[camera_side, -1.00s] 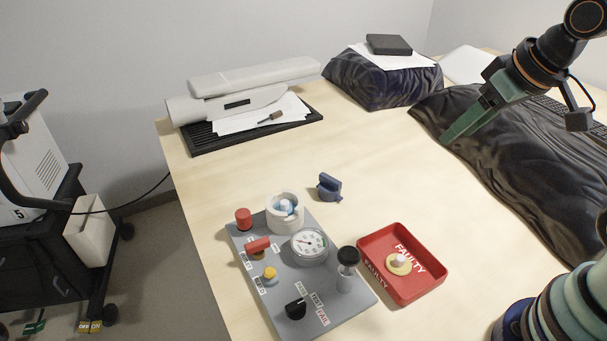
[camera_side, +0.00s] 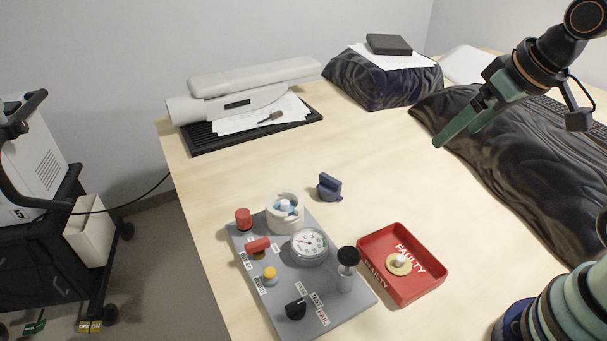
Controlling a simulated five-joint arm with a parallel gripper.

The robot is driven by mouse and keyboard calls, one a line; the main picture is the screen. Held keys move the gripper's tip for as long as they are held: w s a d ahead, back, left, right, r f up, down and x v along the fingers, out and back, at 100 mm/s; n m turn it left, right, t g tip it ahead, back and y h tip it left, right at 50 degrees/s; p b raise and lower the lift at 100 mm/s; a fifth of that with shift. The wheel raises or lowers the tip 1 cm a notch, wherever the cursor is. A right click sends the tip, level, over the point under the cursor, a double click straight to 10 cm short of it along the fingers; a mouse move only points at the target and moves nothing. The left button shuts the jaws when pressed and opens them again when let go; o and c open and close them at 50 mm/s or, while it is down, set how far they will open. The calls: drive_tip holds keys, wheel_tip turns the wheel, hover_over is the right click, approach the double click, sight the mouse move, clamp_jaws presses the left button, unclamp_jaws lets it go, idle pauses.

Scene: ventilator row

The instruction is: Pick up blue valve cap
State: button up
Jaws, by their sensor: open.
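The blue valve cap (camera_side: 329,187) sits on the bare table, just behind the grey test panel. It is dark blue with a raised grip bar on top. My gripper (camera_side: 453,134) is at the upper right, high above the table near the dark draped cloth, well apart from the cap. Its green fingers point down to the left and are open, with nothing between them.
The grey panel (camera_side: 332,317) carries a white cup-shaped housing (camera_side: 284,221), a gauge (camera_side: 309,246) and several knobs. A red FAULTY tray (camera_side: 434,276) holds a tan disc with a white knob. The table (camera_side: 390,170) between cap and gripper is clear.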

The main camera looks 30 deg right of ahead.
drive_tip(key=w+a+r+n+g, duration=0.1)
drive_tip(key=w+a+r+n, duration=0.1)
drive_tip(key=w+n, duration=0.35)
drive_tip(key=n+g, duration=0.5)
drive_tip(key=n, duration=1.1)
hover_over(330, 178)
wheel_tip(330, 178, down, 13)
wheel_tip(330, 178, down, 12)
drive_tip(key=shift+f, duration=0.1)
drive_tip(key=c, duration=1.3)
